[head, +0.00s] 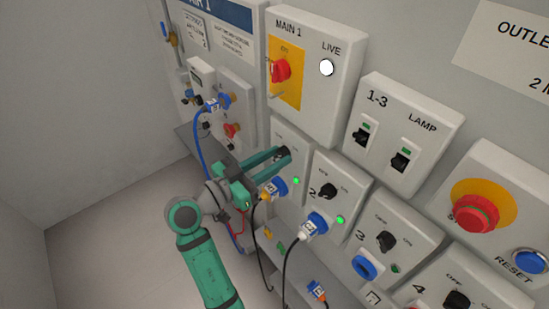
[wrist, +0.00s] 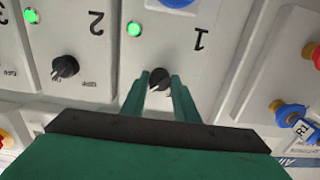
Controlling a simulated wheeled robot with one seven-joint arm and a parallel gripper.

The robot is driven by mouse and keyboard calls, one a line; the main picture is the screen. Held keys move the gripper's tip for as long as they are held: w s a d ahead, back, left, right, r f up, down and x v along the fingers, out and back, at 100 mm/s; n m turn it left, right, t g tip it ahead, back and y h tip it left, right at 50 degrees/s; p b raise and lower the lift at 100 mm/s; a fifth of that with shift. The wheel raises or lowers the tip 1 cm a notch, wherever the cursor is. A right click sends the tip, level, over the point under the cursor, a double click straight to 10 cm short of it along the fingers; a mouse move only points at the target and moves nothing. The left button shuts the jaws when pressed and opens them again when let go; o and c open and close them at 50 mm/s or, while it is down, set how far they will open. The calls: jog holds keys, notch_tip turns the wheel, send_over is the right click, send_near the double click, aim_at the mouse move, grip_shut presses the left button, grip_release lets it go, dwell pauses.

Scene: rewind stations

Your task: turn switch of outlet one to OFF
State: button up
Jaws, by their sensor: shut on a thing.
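The switch of outlet one (wrist: 160,77) is a small black rotary knob on a pale panel marked 1 in the wrist view. My gripper (wrist: 160,85) has a green finger on each side of the knob and is shut on it. The knob's pointer and end labels are mostly covered by the fingers, so I cannot tell its exact setting. The green lamp (wrist: 134,29) of outlet one is lit. In the head view my gripper (head: 284,155) reaches the outlet one panel (head: 290,135) and hides the knob there.
Outlet two's knob (head: 328,191) sits close to the right, its green lamp (head: 340,220) lit. Blue plugs with cables (head: 314,225) stick out below. The red main switch (head: 281,71) is above. A red stop button (head: 476,213) is far right.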

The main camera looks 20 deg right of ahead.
jog(key=shift+n, duration=0.3)
jog(key=n, duration=0.3)
jog(key=shift+n, duration=0.3)
jog(key=n, duration=0.4)
jog(key=shift+s+n, duration=0.1)
jog(key=shift+n, duration=0.2)
jog(key=n, duration=0.4)
jog(key=shift+n, duration=2.5)
jog(key=o, duration=1.1)
jog(key=shift+c, duration=0.2)
jog(key=shift+r, duration=0.1)
